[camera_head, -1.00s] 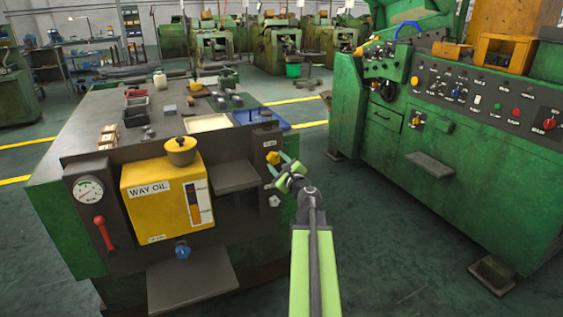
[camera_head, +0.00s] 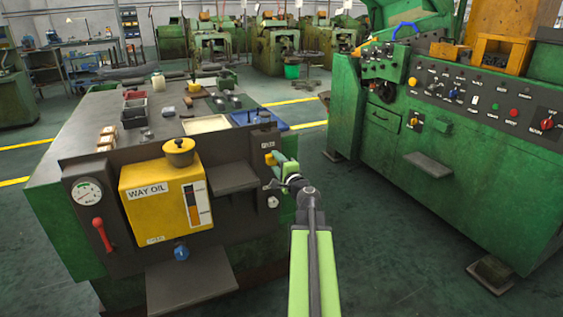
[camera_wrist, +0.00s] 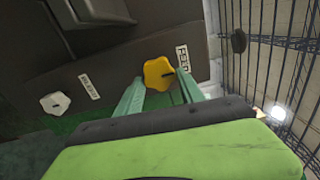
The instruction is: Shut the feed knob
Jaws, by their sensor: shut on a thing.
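The feed knob is a yellow lobed knob with a dark mark on its face. It sits on the dark panel (camera_head: 232,205) at its upper right and shows small in the head view (camera_head: 269,159). In the wrist view the knob (camera_wrist: 157,73) lies between the two green fingers of my gripper (camera_wrist: 160,92), next to a white label that seems to read FEED. My gripper (camera_head: 276,160) is shut on the knob in the head view, coming from the right. Its fingers partly hide the knob's sides.
A white knob (camera_head: 273,202) is just below on the same panel, and also shows in the wrist view (camera_wrist: 55,103). A yellow WAY OIL tank (camera_head: 155,200), a gauge (camera_head: 87,191) and a red lever (camera_head: 102,234) are to the left. A green machine (camera_head: 460,170) stands right, across open floor.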

